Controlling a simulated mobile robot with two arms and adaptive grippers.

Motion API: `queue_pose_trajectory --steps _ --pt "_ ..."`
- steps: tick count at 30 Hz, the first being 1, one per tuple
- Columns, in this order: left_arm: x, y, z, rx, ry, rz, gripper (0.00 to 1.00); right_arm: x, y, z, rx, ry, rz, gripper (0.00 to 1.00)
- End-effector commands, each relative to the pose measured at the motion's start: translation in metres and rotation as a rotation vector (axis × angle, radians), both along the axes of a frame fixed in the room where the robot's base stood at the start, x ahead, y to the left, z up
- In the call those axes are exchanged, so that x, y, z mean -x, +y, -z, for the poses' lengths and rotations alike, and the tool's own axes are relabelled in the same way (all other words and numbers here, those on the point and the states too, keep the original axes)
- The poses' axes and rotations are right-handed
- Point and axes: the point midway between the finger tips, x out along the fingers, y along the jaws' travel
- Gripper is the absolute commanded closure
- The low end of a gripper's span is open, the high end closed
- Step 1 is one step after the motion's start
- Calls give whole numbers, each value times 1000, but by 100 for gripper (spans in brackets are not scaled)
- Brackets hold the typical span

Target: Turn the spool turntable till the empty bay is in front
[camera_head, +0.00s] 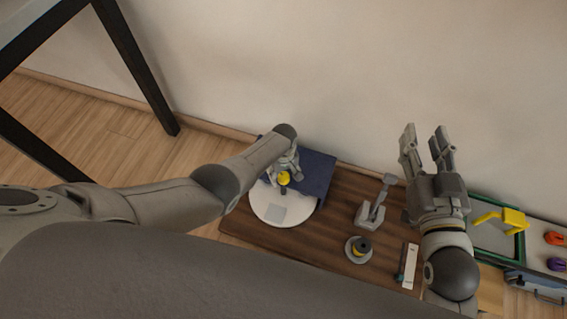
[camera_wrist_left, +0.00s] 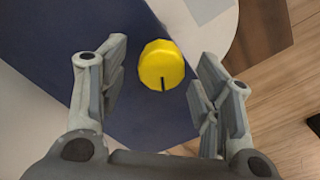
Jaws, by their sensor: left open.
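The spool turntable is a white disc (camera_head: 262,207) at the left end of the brown table, partly under a dark blue cover (camera_head: 318,170). A grey square patch (camera_head: 276,214) lies on its front part. A yellow knob (camera_head: 284,178) sits at the cover's near edge; in the left wrist view the knob (camera_wrist_left: 161,65) has a dark mark and shows between the open fingers. My left gripper (camera_head: 287,170) is open at the knob; contact cannot be told. The bays under the cover are hidden. My right gripper (camera_head: 424,142) is open and empty, raised over the table's right side.
A white strip block (camera_head: 410,262) is near my right arm. A green-framed tray (camera_head: 497,240) and orange (camera_head: 555,238) and purple (camera_head: 556,264) pieces lie right.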

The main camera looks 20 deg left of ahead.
Motion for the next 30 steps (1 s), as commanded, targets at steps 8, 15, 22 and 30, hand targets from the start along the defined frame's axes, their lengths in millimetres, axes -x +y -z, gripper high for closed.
queue_pose_trajectory --steps 8,15,22,30 --pt "1 1 -20 -1 -2 -1 41 0 0 0 -1 2 1 60" --pt "0 1 -47 -1 -3 -1 41 1 0 1 -1 2 2 60" --pt "0 1 -80 0 -4 -1 41 1 0 1 -1 2 2 60" --pt "0 1 -110 -1 -1 -1 41 1 0 1 -1 2 2 60"
